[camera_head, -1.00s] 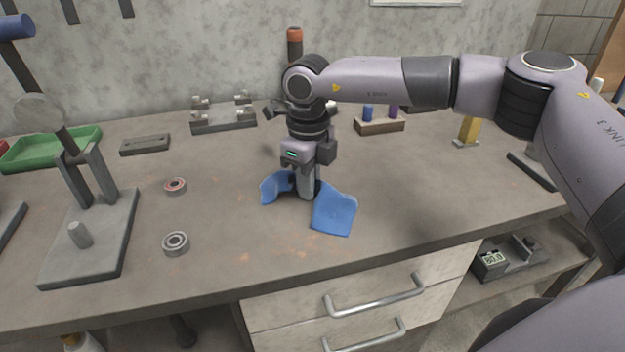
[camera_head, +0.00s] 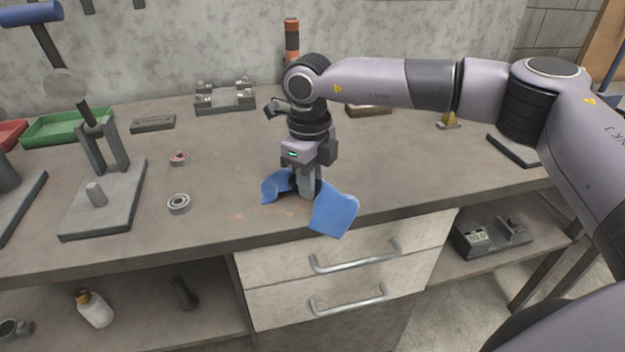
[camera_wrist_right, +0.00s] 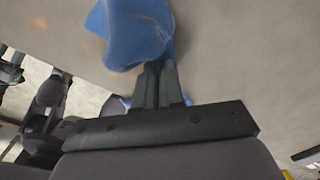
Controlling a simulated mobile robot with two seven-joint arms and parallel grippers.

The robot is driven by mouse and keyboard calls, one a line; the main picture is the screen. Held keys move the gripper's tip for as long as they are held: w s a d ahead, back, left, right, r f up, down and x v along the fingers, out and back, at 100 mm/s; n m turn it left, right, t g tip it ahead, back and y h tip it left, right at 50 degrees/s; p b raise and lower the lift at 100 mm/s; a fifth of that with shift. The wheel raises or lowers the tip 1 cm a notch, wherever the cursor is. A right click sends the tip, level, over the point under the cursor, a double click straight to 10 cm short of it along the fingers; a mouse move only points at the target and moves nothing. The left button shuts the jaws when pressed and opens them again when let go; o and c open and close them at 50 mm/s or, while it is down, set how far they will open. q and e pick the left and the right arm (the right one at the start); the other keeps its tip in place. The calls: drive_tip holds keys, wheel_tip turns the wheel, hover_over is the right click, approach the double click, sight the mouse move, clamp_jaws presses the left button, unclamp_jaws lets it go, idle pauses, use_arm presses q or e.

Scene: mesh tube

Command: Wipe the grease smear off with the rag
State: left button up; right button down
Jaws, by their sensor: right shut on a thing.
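The blue rag (camera_head: 334,208) hangs from my right gripper (camera_head: 308,194), which is shut on it, pointing down near the bench's front edge. One flap spreads to the right and overlaps the front edge in the head view; a smaller flap shows on the left. Whether the rag touches the bench is unclear. In the right wrist view the rag (camera_wrist_right: 135,35) shows beyond the two closed fingers (camera_wrist_right: 157,72). I cannot make out a distinct grease smear; only faint orange-brown marks show on the bench top. The arm and rag hide part of the bench. My left gripper is not in view.
Two bearing rings (camera_head: 178,204) (camera_head: 179,158) lie left of the rag. A grey press-like stand (camera_head: 130,200) is farther left, with a green tray (camera_head: 68,127) behind. A metal fixture (camera_head: 224,98) stands at the back.

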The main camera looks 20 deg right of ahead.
wheel_tip(320, 180, up, 11)
drive_tip(key=p, duration=0.5)
drive_tip(key=shift+r, duration=0.15)
idle(0.5)
